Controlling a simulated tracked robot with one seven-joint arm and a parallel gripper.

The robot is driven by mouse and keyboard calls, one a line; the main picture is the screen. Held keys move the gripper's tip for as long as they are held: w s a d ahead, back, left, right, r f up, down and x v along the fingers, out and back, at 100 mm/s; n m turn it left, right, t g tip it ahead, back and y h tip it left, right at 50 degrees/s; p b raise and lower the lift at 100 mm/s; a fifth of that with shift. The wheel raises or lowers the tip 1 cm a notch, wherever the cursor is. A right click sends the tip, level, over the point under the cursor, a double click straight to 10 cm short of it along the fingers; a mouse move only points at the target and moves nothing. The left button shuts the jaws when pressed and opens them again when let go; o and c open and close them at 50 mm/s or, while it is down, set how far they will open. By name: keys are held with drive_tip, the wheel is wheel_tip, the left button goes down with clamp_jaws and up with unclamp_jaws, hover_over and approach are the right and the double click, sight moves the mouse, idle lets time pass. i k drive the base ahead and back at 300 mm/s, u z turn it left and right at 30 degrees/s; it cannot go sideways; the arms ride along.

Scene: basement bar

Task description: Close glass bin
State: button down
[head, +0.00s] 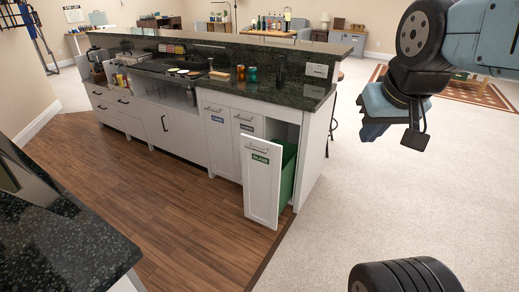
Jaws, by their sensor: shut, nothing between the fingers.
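The glass bin (261,182) is a white pull-out front with a green "GLASS" label and a handle near its top. It stands pulled out from the right end of the bar cabinet, with a green container (288,172) behind the front. My gripper (368,134) is shut and empty at the upper right. It is over the carpet, to the right of the bin and apart from it. The inside of the green container is mostly hidden.
The bar counter (265,93) has a raised ledge and holds jars and dishes. Closed "CANS" (217,140) and neighbouring (245,123) fronts are left of the bin. A dark counter (60,235) stands front left. Wood floor (150,190) lies clear between; open carpet is right.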

sight(268, 168)
drive_tip(key=z, duration=0.35)
drive_tip(key=i, duration=1.35)
drive_tip(key=u, duration=0.5)
